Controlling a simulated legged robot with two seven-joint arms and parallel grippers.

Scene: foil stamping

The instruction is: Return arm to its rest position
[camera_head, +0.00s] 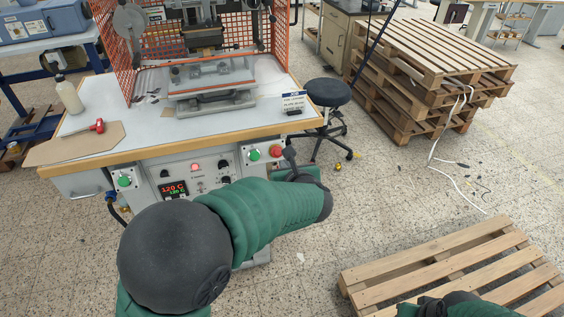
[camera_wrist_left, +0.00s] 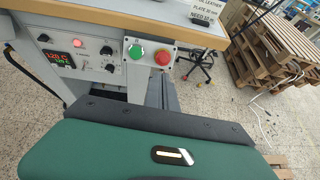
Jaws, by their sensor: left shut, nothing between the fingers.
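My left arm, green with a black joint, reaches across the front of the stamping bench in the head view. My left gripper (camera_head: 291,156) is small and mostly hidden behind the forearm, close to the red button (camera_head: 276,152) on the control panel. It is shut with nothing in it. The wrist view shows the same red button (camera_wrist_left: 164,57) and the green button (camera_wrist_left: 137,52) above the dark edge of my wrist. Whether the gripper touches the panel cannot be told. My right gripper is out of view; only part of that arm shows at bottom right.
The stamping press (camera_head: 208,75) stands inside an orange guard (camera_head: 112,45) on the bench. A bottle (camera_head: 69,95) and a red-handled tool (camera_head: 97,127) are at left. A stool (camera_head: 329,93), stacked pallets (camera_head: 432,65) and a low pallet (camera_head: 460,262) lie right; open floor separates them.

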